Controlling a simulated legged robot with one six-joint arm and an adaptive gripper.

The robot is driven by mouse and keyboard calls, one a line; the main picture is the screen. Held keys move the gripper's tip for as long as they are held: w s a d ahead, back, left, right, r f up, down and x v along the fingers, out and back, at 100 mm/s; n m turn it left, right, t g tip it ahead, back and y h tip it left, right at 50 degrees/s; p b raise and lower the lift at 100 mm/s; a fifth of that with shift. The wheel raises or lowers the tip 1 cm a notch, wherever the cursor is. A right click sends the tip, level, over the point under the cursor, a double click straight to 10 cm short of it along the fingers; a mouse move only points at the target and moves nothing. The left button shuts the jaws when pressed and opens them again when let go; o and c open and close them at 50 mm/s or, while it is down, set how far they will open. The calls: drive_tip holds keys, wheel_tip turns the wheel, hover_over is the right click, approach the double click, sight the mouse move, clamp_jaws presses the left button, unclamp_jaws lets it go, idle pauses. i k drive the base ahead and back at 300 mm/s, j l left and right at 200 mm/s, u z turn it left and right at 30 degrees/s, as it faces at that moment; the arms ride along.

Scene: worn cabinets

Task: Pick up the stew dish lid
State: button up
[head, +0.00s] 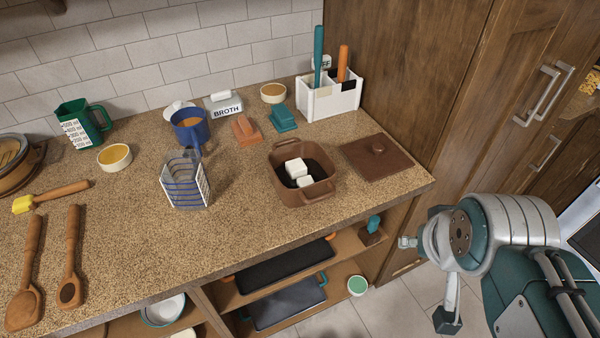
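The stew dish lid (361,158) is a flat, brown, roughly square lid with a round knob. It lies on the speckled counter near its right end, just right of the stew dish. The stew dish (318,191) is a brown square dish with dark contents and white cubes inside; it is uncovered. My gripper (428,280) is at the lower right, beyond the counter's edge and apart from the lid. I cannot make out its fingers clearly enough to tell whether they are open or shut. Nothing is seen held in it.
A white utensil holder (331,102) stands behind the lid near the wooden cabinet (395,75). Open shelves lie below the counter (240,230).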

sight(375, 156)
drive_tip(key=i+l+u, duration=0.25)
drive_tip(key=l, duration=0.35)
drive_tip(key=i+l+u, duration=0.1)
drive_tip(key=i+l, duration=0.15)
drive_tip(key=i+l+u, duration=0.1)
drive_tip(key=l, duration=0.35)
